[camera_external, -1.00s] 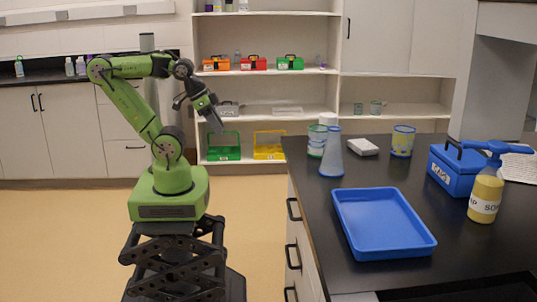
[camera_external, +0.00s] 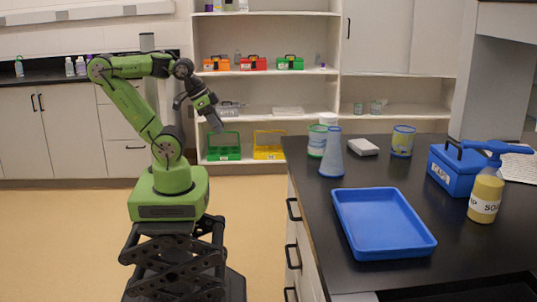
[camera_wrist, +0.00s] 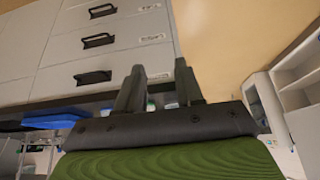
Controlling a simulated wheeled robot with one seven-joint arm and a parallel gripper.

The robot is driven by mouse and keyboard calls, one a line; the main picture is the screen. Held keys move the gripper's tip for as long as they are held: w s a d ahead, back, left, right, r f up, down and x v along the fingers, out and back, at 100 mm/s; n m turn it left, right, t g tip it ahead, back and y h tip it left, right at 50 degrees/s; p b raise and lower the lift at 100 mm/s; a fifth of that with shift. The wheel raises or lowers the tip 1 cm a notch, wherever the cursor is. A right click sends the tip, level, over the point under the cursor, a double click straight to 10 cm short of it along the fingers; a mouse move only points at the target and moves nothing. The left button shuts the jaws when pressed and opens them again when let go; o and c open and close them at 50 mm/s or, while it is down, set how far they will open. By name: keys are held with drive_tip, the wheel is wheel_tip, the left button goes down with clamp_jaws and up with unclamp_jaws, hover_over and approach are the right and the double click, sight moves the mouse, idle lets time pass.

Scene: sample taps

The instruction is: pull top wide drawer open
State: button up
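The drawer unit under the dark counter has a stack of pale grey drawers with black handles. The top wide drawer (camera_wrist: 110,72) is the one nearest the counter, seen upside down in the wrist view, and looks shut. Its black handle (camera_external: 293,209) shows edge-on in the external view and also in the wrist view (camera_wrist: 93,77). My gripper (camera_external: 217,124) is in the air left of the drawer fronts, above counter height, pointing down and slightly right. In the wrist view its two fingers (camera_wrist: 159,84) are apart with nothing between them. It is clear of the handle.
The counter (camera_external: 460,250) holds a blue tray (camera_external: 382,250), a conical flask (camera_external: 332,155), a blue box (camera_external: 450,170) and a soap bottle (camera_external: 485,195). Lower drawer handles (camera_external: 292,256) jut from the front. The floor (camera_external: 255,215) between me and the drawers is clear.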

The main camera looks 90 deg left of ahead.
drive_tip(key=w+d+f+m+g+y+p, duration=0.1)
drive_tip(key=w+d, duration=0.1)
drive_tip(key=w, duration=0.3)
drive_tip(key=w+d+f+m+g+p, duration=0.1)
drive_tip(key=w+d+m+g, duration=0.15)
drive_tip(key=w, duration=0.25)
drive_tip(key=w+d+f+m+t+y+p, duration=0.1)
drive_tip(key=w+d+f+m+t+y, duration=0.25)
drive_tip(key=d, duration=0.75)
drive_tip(key=s+d+f+m+t+y+p, duration=0.1)
drive_tip(key=s+d+f+m+t, duration=0.35)
drive_tip(key=d, duration=0.45)
drive_tip(key=s+d+f+m+t+y+p, duration=0.1)
drive_tip(key=s+d+f+m+t, duration=0.3)
drive_tip(key=d, duration=0.5)
drive_tip(key=w+a+f+b, duration=0.1)
drive_tip(key=w+a, duration=0.2)
drive_tip(key=w, duration=0.4)
drive_tip(key=w+a+f+n+b, duration=0.1)
drive_tip(key=w+a+f+b, duration=0.1)
drive_tip(key=w, duration=0.5)
drive_tip(key=shift+w+a, duration=0.25)
drive_tip(key=shift+a, duration=0.35)
drive_tip(key=shift+t, duration=0.25)
clamp_jaws()
